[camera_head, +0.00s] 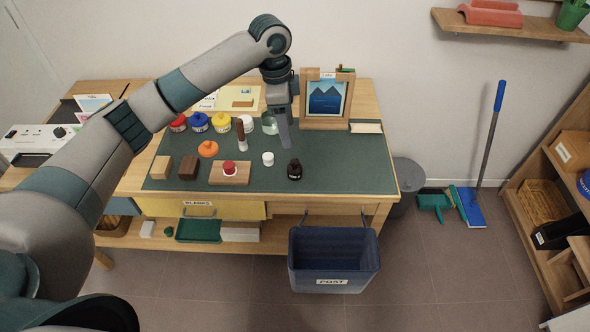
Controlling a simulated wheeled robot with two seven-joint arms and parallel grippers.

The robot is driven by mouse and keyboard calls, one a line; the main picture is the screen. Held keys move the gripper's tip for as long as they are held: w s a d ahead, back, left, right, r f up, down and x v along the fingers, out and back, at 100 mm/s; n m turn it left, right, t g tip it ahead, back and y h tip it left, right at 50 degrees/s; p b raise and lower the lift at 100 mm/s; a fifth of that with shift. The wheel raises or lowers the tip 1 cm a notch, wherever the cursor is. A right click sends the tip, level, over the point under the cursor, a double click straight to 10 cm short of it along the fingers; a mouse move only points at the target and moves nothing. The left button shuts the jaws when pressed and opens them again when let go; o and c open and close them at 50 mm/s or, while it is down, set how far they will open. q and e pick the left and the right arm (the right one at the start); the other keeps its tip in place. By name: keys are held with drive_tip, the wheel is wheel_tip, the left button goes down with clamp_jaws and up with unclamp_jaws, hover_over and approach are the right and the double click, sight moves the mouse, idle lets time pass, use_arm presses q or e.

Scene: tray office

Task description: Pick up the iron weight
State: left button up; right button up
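A small dark object with a narrow top (294,170) stands on the green desk mat (330,168), right of a small white pot (268,159). It may be the iron weight, but it is too small to tell it from a dark bottle. My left gripper (286,143) points down over the back of the mat, above and behind the dark object and apart from it. Its fingers overlap from this angle, so I cannot see whether they are open. Nothing clearly shows between them. My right gripper is out of view.
A glass item (269,123) stands close left of my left gripper, and a framed picture (326,98) close right. Paint jars (199,122), a brown-handled tool (241,136), an orange item (208,149) and blocks (188,167) fill the left. The mat's right side is clear.

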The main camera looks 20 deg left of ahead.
sight(294, 161)
use_arm(q)
drive_tip(key=f+p, duration=0.1)
drive_tip(key=f, duration=0.2)
drive_tip(key=d+f, duration=0.1)
drive_tip(key=f, duration=0.3)
drive_tip(key=f+p, duration=0.1)
drive_tip(key=f, duration=0.3)
drive_tip(key=shift+w+d+p, duration=0.15)
drive_tip(key=shift+w+p, duration=0.05)
drive_tip(key=shift+p, duration=0.15)
drive_tip(key=shift+f, duration=0.45)
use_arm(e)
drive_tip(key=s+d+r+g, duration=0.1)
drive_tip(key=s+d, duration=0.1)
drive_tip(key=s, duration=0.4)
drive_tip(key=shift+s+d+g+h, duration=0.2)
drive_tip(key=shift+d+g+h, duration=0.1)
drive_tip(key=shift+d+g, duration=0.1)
